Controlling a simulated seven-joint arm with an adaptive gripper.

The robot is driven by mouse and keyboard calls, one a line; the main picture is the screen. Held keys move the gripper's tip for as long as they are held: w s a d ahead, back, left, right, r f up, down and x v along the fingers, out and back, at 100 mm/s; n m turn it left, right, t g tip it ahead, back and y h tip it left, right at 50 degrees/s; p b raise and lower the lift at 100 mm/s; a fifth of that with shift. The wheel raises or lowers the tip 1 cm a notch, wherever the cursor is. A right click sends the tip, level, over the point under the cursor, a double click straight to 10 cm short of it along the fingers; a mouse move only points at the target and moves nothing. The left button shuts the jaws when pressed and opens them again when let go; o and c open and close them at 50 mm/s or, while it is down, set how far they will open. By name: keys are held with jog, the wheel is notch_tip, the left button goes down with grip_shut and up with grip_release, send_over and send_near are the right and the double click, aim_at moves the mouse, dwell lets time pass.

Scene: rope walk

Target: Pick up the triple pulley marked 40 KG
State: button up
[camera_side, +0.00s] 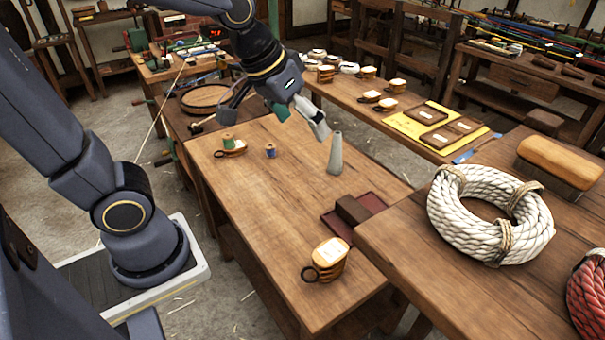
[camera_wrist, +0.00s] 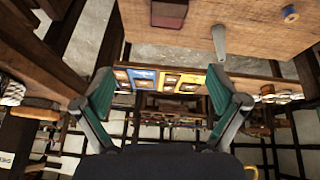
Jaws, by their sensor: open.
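A stacked wooden pulley (camera_side: 328,256) with a pale label and a dark ring stands near the front end of the middle table in the side view. Its label is too small to read. Several more wooden pulleys stand on the back table, among them one thick pulley (camera_side: 325,74) and one flatter pulley (camera_side: 386,104); their markings are also unreadable. My gripper (camera_side: 272,122) is open and empty above the far part of the middle table, well away from the front pulley. Its green-padded fingers (camera_wrist: 160,98) are spread in the wrist view, with nothing between them up close.
A grey cone (camera_side: 335,154) stands on the middle table (camera_side: 250,205) near my gripper. A white rope coil (camera_side: 440,215) lies on the right bench.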

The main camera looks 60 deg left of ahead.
jog(key=w+d+f+g, duration=0.35)
jog(key=w+f, duration=0.25)
jog(key=f, duration=0.5)
jog(key=m+g, duration=0.1)
jog(key=g, duration=0.1)
send_over(331, 252)
notch_tip(331, 252, down, 10)
notch_tip(331, 252, down, 10)
jog(key=shift+r, duration=0.1)
jog(key=shift+w+f, duration=0.1)
jog(key=shift+f, duration=2.7)
jog(key=shift+c, duration=0.2)
jog(key=c, duration=1.7)
